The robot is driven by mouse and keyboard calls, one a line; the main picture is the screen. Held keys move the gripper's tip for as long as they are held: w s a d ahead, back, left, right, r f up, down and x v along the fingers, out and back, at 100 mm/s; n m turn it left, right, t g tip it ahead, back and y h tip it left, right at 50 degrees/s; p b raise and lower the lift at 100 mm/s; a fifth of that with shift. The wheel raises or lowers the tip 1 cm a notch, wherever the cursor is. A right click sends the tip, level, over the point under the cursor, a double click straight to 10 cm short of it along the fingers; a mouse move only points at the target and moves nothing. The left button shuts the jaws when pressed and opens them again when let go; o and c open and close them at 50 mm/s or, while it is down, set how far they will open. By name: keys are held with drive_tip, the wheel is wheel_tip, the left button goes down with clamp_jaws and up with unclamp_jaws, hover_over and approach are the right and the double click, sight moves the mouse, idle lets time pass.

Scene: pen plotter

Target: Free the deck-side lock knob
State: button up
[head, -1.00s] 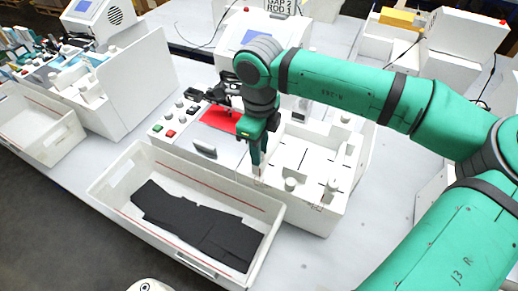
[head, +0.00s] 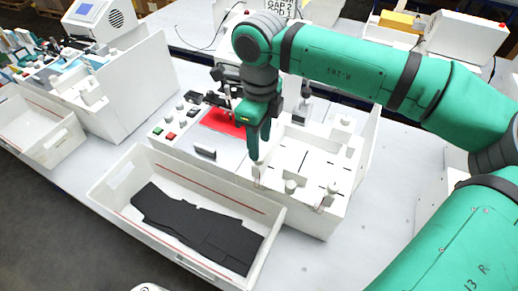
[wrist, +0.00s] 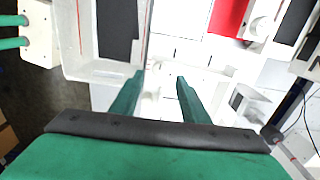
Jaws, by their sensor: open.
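My gripper (head: 259,153) is open and points down over the front left corner of the white plotter deck (head: 302,160). In the wrist view its two fingers (wrist: 160,76) stand apart, with small white parts between and below them. A short white knob (head: 258,169) is just below the fingertips in the head view. Another round white knob (head: 290,186) stands at the deck's front edge, to the right. I cannot tell for sure which knob is the deck-side lock knob, nor whether a finger touches one.
A white bin (head: 107,193) with black sheets (head: 190,222) stands in front, left of the deck. A panel with coloured buttons (head: 171,136) and a red sheet (head: 222,122) lie behind left. An upright white panel (head: 368,145) bounds the deck's right side. The table (head: 385,190) is clear further right.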

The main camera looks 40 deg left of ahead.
wheel_tip(320, 180, up, 6)
drive_tip(key=shift+w, duration=0.1)
idle(0.5)
